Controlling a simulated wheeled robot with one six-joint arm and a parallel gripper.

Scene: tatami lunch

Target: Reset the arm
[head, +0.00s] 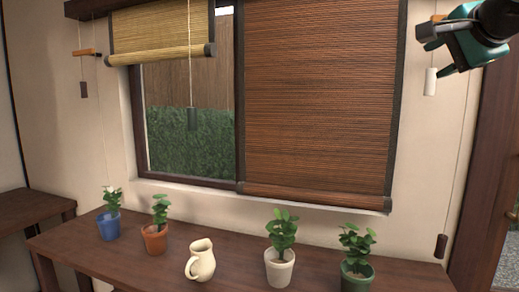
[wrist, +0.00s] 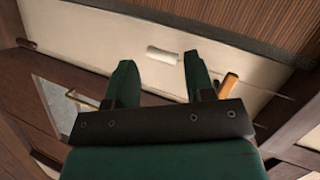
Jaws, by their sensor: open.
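My gripper (head: 434,53) is at the upper right of the head view, in front of the wall right of the window. Its green fingers are apart and nothing is between them. In the wrist view my gripper (wrist: 158,62) also shows open, with a white cylindrical cord pull (wrist: 163,54) beyond the fingertips. In the head view this white pull (head: 430,82) hangs just below the fingers. An orange wooden cleat (head: 438,18) is partly hidden behind my gripper; it also shows right of the fingers in the wrist view (wrist: 229,84).
A brown blind (head: 318,100) hangs low over the right pane; a straw blind (head: 160,32) is raised on the left. A dark wooden table (head: 210,262) below bears a cream jug (head: 201,261) and several potted plants. A dark pull (head: 441,246) hangs low right, beside a wooden door frame (head: 489,170).

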